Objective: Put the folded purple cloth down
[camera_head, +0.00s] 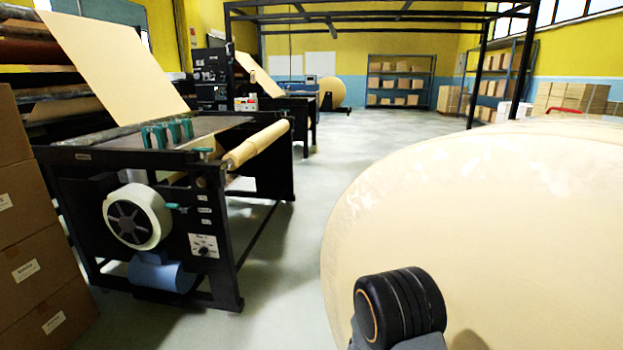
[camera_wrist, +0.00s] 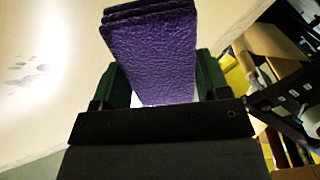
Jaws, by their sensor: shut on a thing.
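The folded purple cloth (camera_wrist: 152,55) is in the wrist view, at the upper middle. It has several stacked layers and a rough, textured surface. My gripper (camera_wrist: 160,85) is shut on it, with a green finger on each side of the cloth. The cloth's lower end goes down behind the dark gripper body. In the head view neither the cloth nor the gripper's fingers show; a dark rounded part of my arm is at the bottom.
A huge kraft paper roll (camera_head: 500,220) fills the right of the head view, close to my arm. A black machine (camera_head: 215,215) stands at the left, beside stacked cartons (camera_head: 40,260). The grey floor (camera_head: 300,240) between machine and roll is clear. Shelves (camera_head: 400,82) stand far back.

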